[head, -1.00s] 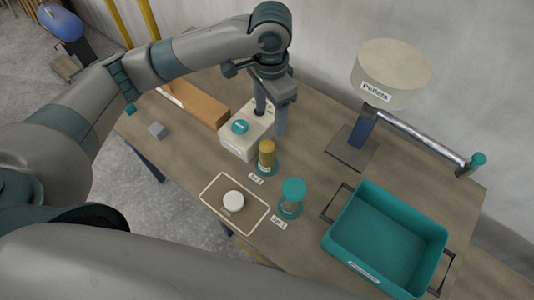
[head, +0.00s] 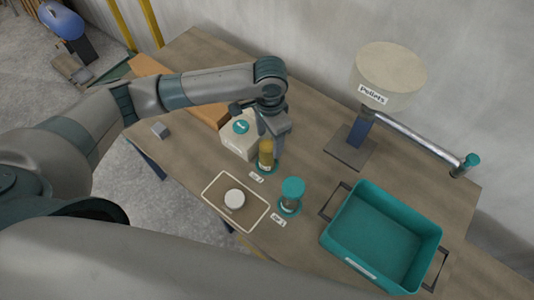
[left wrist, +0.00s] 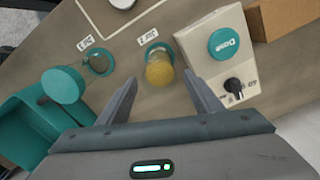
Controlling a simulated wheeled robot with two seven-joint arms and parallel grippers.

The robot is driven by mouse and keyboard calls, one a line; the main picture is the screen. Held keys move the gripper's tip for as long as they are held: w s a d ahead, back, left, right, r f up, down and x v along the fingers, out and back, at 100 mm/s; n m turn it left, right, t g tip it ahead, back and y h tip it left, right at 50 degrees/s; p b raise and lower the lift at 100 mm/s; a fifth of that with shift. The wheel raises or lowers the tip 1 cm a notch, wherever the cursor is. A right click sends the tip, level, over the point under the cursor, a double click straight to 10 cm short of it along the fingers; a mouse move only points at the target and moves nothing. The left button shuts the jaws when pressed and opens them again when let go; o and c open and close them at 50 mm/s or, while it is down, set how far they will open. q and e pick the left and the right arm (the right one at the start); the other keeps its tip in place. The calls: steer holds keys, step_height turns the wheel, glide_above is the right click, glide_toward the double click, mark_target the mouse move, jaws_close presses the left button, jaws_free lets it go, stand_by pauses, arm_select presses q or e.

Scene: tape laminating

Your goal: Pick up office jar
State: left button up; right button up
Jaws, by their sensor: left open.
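The other jar has a teal lid (head: 292,187) and stands nearer the teal bin. I cannot tell from the labels which is the office jar. My left gripper (head: 272,131) is open and empty, just above and behind the yellow jar. In the left wrist view the yellow jar appears between the open fingertips (left wrist: 160,78), with no clear contact. My right gripper is not in view.
A white box with a teal button (head: 240,127) stands close left of the yellow jar. A teal bin (head: 340,200) and a pellet dispenser (head: 392,68) stand to the right.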

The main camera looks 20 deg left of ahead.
mark_target(267, 147)
arm_select(q)
steer(key=shift+s+a+f+p, duration=0.15)
steer(key=shift+f+p, duration=0.3)
step_height(267, 147, down, 3)
steer(key=shift+s+a+f+p, duration=0.1)
steer(key=shift+s+a+p, duration=0.05)
steer(key=shift+p, duration=0.5)
steer(key=shift+f, duration=0.55)
steer(key=c, duration=1.3)
